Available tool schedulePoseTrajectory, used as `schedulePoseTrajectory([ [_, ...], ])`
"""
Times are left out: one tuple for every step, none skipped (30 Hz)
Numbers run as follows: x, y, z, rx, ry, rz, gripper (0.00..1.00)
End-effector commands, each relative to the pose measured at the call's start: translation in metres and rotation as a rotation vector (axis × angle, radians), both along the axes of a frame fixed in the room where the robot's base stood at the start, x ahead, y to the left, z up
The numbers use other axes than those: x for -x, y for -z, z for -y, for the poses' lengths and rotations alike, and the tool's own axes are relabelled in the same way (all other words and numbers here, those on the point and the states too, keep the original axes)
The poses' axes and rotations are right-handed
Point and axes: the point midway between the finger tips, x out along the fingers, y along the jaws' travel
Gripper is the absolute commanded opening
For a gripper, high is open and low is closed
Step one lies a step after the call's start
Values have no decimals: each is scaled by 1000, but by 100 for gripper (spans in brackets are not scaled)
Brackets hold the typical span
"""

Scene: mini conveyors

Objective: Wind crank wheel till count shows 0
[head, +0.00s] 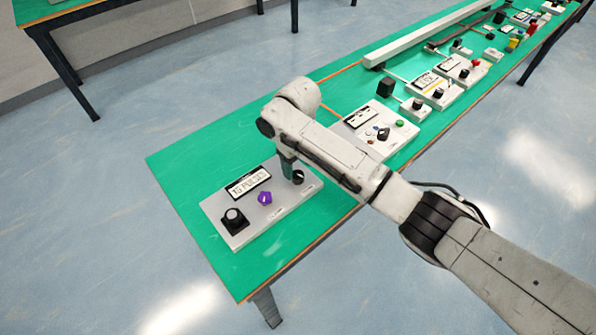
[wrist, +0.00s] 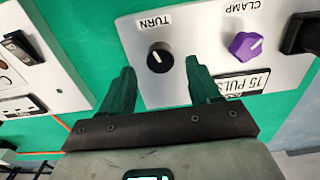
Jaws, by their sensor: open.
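The small dark round knob labelled TURN (wrist: 160,57) is the nearest likeness to a crank wheel, with a white pointer line on top. In the head view this knob (head: 298,177) is at the right end of a light grey panel (head: 222,205). The count display (head: 249,182) on that panel appears to read 15 PULS; its end is cut off in the wrist view (wrist: 238,84). My gripper (wrist: 160,68) is open and empty. Its green fingers point at the TURN knob, one toward either side, without visible contact. In the head view my gripper (head: 289,167) is just above the panel.
A purple knob labelled CLAMP (wrist: 246,46) sits beside TURN. A black knob on a square base (head: 234,220) is at the panel's other end. Another panel (head: 372,128) with a green button stands further along the green table (head: 185,165). Bare tabletop lies around the panel.

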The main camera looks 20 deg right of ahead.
Motion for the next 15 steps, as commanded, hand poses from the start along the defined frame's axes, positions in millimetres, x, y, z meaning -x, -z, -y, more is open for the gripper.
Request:
schedulePoseTrajectory([
  [0,8,1,0,1,-1,62],
  [1,13,1,2,1,-2,62],
  [0,18,1,1,0,-1,62],
  [0,21,0,1,0,-1,62],
  [0,24,0,1,0,-1,62],
  [0,28,0,1,0,0,62],
  [0,30,0,1,0,0,62],
  [0,31,0,1,-1,0,62],
  [0,33,0,1,-1,0,62],
  [0,34,0,1,-1,0,62],
  [0,35,0,1,-1,1,62],
  [0,35,0,1,-1,1,62],
  [0,35,0,1,-1,1,62],
  [0,36,0,0,-1,1,62],
  [0,36,0,0,-1,1,62],
])
